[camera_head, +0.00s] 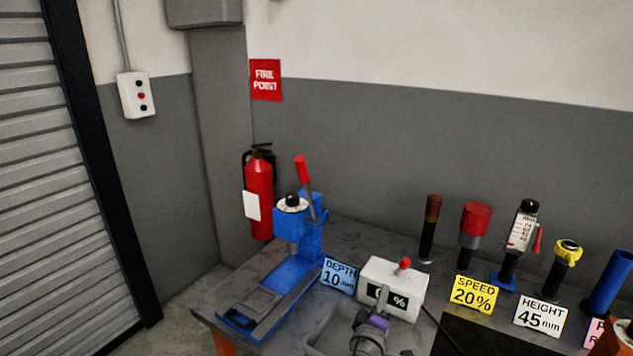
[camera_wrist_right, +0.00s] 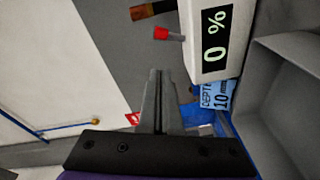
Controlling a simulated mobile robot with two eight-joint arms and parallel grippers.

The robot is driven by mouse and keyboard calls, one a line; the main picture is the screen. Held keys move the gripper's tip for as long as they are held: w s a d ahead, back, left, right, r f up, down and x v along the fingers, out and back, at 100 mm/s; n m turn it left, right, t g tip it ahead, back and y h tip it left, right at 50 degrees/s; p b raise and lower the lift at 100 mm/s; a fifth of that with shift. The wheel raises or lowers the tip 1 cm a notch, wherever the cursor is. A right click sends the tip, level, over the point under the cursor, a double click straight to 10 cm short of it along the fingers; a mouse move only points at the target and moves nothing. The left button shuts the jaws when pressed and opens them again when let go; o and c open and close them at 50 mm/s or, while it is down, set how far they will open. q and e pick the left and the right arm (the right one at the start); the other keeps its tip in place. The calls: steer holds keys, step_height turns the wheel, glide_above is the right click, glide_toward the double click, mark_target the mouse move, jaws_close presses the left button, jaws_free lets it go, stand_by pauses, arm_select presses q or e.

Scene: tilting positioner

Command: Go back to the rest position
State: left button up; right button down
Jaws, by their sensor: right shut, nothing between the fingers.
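My right gripper (camera_head: 382,296) shows at the bottom middle of the head view, in front of the white control box (camera_head: 408,277). Its purple and grey wrist is below the fingers. In the right wrist view the two fingers of my right gripper (camera_wrist_right: 158,74) are together with nothing between them. The control box (camera_wrist_right: 207,60) with its "0 %" display and red-tipped lever shows beyond them. My left gripper is in neither view.
A blue press (camera_head: 292,268) with a red-handled lever stands left of the box. A blue "DEPTH 10 mm" card (camera_head: 339,276), yellow "SPEED 20%" card (camera_head: 472,294) and white "HEIGHT 45 mm" card (camera_head: 540,315) stand on the bench (camera_head: 350,238). Several upright tools line its back. A fire extinguisher (camera_head: 259,195) is behind.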

steer(key=s+d+f+m+g+y, duration=0.1)
steer(key=s+f+m+g, duration=0.1)
steer(key=s, duration=0.5)
steer(key=s+d+f+m+g+y, duration=0.1)
steer(key=s+d+f+m+g, duration=0.1)
steer(key=s, duration=0.6)
steer(key=s+d+f+m+g+y+p, duration=0.1)
steer(key=s+d+f+m+g, duration=0.1)
steer(key=s+g, duration=0.3)
steer(key=shift+s+f+m+y, duration=0.1)
steer(key=shift+s+f+m, duration=0.15)
steer(key=shift+s, duration=0.25)
steer(key=shift+s+f+m+y, duration=0.1)
steer(key=shift+s+f+m, duration=0.1)
steer(key=shift+s+m, duration=0.25)
steer(key=shift+s+f+m+y, duration=0.1)
steer(key=shift+s+f+m, duration=0.1)
steer(key=shift+s, duration=0.4)
steer(key=s+a+f+m+g+y, duration=0.1)
steer(key=s+a+f+y, duration=0.2)
steer(key=s+a, duration=0.3)
steer(key=shift+s+y, duration=0.6)
steer(key=shift+s, duration=0.55)
steer(key=shift+d+m, duration=0.1)
steer(key=shift+m, duration=0.2)
